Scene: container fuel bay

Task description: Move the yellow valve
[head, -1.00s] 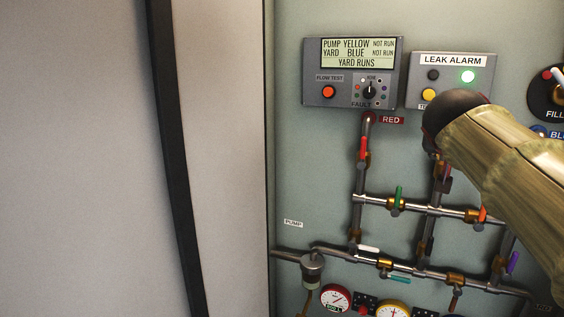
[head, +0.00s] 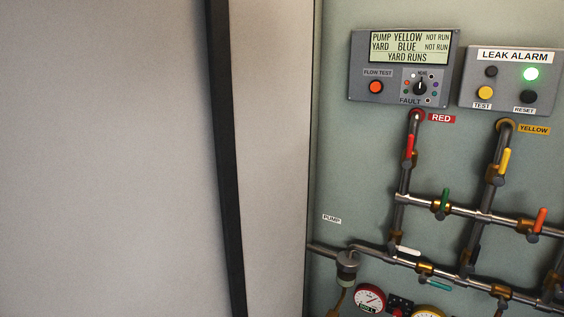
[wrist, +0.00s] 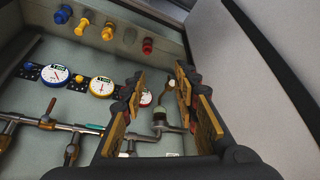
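The yellow valve handle (head: 504,160) stands nearly upright, leaning slightly right, on the pipe below the YELLOW label (head: 534,129) in the head view. A white handle and the red valve handle (head: 409,147) sit on neighbouring pipes. My gripper (wrist: 160,78) is open and empty in the wrist view. It points at a lower part of the panel, near the pump fitting (wrist: 161,120) and the gauges. The yellow valve handle cannot be made out in the wrist view. My gripper is not in the head view.
The display panel (head: 402,92) and leak alarm box (head: 512,80) are above the pipes. Green (head: 445,200) and orange (head: 540,220) handles sit lower. A pale door or wall with a dark vertical strip (head: 226,160) fills the left. Several coloured knobs (wrist: 108,31) line the wrist view's top.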

